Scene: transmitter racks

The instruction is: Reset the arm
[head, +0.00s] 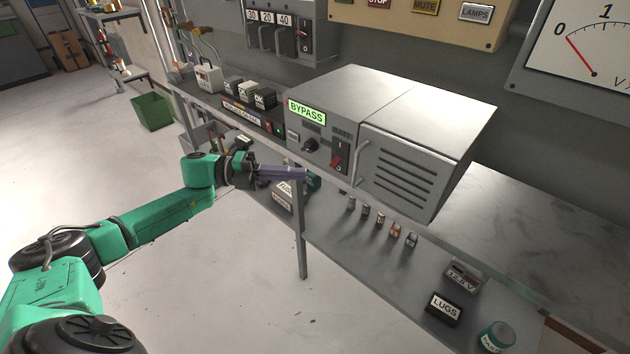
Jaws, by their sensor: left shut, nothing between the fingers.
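My left arm is green and black and comes in from the lower left. It reaches out toward the bench. My left gripper (290,174) is shut, with its grey-violet fingers together and nothing held. It points right, in front of the grey box marked BYPASS (400,115). In the picture it overlaps the area below the box's front face; I cannot tell if it touches anything. The box has a black knob (310,146) and a red switch (336,161). My right gripper is not in view.
The lower shelf holds several small cylinders (365,212), a LUGS box (443,308) and a teal-topped tin (496,337). A breaker panel (285,35) and a meter (590,50) hang above. A green bin (152,111) stands on the floor. The floor at left is open.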

